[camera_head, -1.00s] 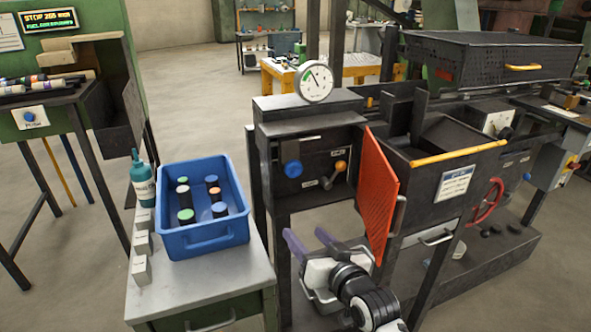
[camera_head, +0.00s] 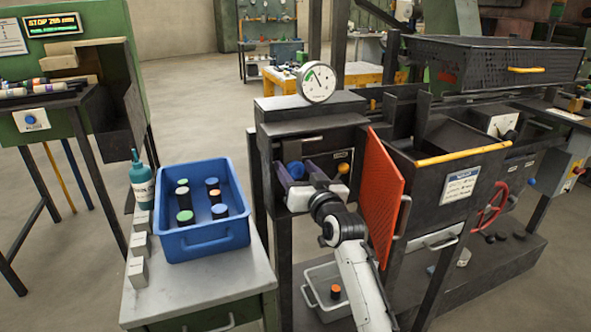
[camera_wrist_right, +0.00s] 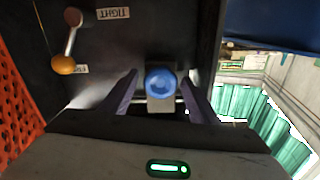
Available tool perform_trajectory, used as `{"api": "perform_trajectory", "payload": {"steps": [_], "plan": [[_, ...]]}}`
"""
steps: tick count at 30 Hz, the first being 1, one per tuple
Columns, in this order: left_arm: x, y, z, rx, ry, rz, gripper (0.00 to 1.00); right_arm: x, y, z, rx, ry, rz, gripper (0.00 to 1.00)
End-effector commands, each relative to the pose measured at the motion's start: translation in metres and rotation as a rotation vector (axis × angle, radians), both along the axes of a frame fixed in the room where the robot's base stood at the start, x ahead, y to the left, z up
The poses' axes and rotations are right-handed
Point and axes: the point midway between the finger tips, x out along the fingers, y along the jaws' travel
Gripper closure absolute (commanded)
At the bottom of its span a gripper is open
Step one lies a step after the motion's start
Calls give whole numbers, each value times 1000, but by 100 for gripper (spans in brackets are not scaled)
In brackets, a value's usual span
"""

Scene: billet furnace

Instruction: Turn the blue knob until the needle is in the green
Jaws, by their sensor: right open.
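The blue knob (camera_head: 295,170) is on the dark front panel of the furnace, partly hidden by my right gripper. My right gripper (camera_head: 297,164) is open at the panel, with its purple fingers on either side of the knob. In the right wrist view the knob (camera_wrist_right: 160,82) shows between the two fingertips, with a gap on each side. The round white gauge (camera_head: 316,82) stands on top of the box above the knob. It has a green part at its left; the needle is too small to read exactly. My left gripper is not in view.
A lever with an orange ball (camera_head: 343,168) sits right of the knob. The open orange mesh door (camera_head: 379,197) stands right of my right arm. A blue crate (camera_head: 205,243) with several capped cylinders is on the left bench. A grey tub (camera_head: 312,302) sits below.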

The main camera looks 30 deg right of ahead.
Motion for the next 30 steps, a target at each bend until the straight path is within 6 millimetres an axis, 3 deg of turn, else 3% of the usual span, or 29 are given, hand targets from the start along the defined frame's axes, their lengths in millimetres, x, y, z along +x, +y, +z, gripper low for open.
{"api": "perform_trajectory", "payload": {"steps": [10, 18, 23, 27, 30], "plan": [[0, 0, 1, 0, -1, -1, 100, 5, -1, 0, 0, 0, 0, 45], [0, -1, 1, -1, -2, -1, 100, 5, -1, 0, 0, 0, 0, 86], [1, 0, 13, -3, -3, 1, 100, 5, -1, 4, 64, -15, 1, 86], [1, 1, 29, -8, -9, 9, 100, 5, -2, 5, 230, -51, 0, 86], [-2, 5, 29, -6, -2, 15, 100, 5, -2, 3, 333, -76, 0, 86]]}}
